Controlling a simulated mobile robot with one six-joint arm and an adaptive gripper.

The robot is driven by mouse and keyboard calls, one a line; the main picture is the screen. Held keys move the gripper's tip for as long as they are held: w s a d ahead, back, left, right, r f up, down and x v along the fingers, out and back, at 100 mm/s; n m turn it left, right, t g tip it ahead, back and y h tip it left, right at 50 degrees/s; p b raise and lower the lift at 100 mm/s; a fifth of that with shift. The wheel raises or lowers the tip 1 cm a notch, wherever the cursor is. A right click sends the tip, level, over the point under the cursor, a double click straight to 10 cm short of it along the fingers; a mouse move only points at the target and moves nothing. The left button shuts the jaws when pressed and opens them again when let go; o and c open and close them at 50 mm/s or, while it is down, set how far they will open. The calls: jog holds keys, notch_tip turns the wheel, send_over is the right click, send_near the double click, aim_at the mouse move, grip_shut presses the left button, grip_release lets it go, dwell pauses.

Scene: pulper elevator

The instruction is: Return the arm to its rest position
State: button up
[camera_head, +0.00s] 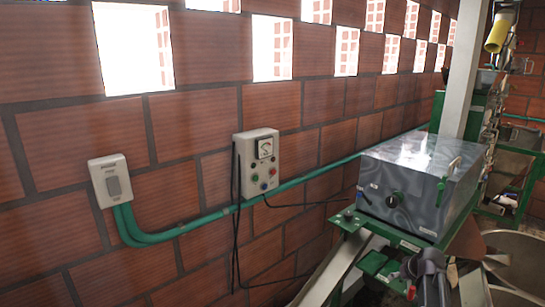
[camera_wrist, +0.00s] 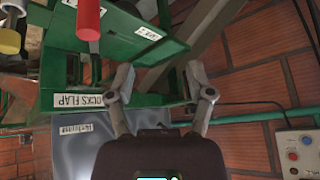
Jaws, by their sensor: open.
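My gripper (camera_wrist: 157,72) shows in the wrist view with its two grey fingers spread apart and nothing between them. Its fingers point toward a green metal frame (camera_wrist: 120,50) with a label reading "OCKS FLAP". I cannot tell whether they touch the frame. In the head view, a dark grey part of my arm (camera_head: 430,275) shows at the lower right, in front of the green machine stand. The rest of the arm is outside that picture.
A shiny metal box (camera_head: 415,180) stands on the green machine. A control box (camera_head: 257,162) with a gauge and a switch (camera_head: 112,181) are on the brick wall, joined by green conduit. Red (camera_wrist: 88,20) and yellow (camera_wrist: 10,40) handles are near the frame.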

jog(key=s+a+f+g+b, duration=0.1)
jog(key=s+a+f+g, duration=0.1)
jog(key=s+a, duration=0.3)
jog(key=s+a+f+g+b, duration=0.1)
jog(key=s+a, duration=0.4)
jog(key=a, duration=0.7)
jog(key=s+a+f+g+h+b, duration=0.1)
jog(key=s+a+f+g, duration=0.2)
jog(key=s+a, duration=0.3)
jog(key=a, duration=0.3)
jog(key=shift+f, duration=0.2)
